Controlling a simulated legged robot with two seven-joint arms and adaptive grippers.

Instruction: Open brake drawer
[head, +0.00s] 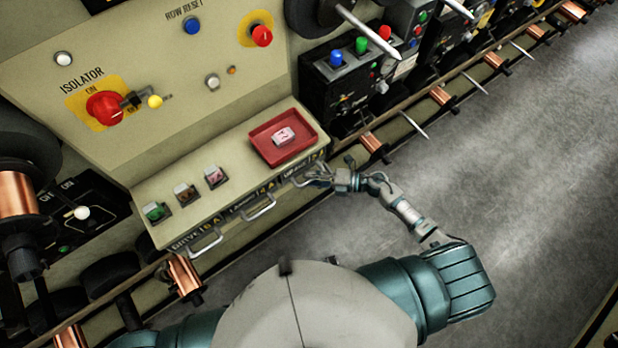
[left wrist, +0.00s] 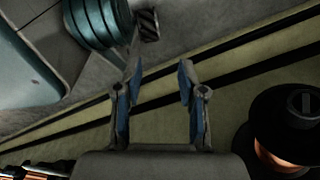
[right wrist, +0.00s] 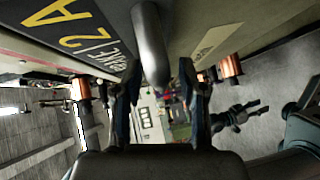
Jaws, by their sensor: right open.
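The brake drawer is the rightmost of the drawers under the cream console ledge, and it looks shut. Its label (right wrist: 75,32), partly cut off, shows "2 A" in the right wrist view. Its bar handle (right wrist: 150,48) runs down toward the gap between my right fingers. My right gripper (right wrist: 158,78) is open, with a finger on each side of the handle's near end; contact cannot be told. In the head view my right gripper (head: 319,176) is at this drawer's front. My left gripper (left wrist: 158,72) is open and empty in the left wrist view; the head view does not show it.
A middle drawer handle (head: 259,208) and a left drawer handle (head: 206,243) are alongside. A red tray (head: 262,150) holding a small pale block (head: 284,136) sits on the ledge above. Several rocker switches line the ledge. Grey floor (head: 530,180) is clear to the right.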

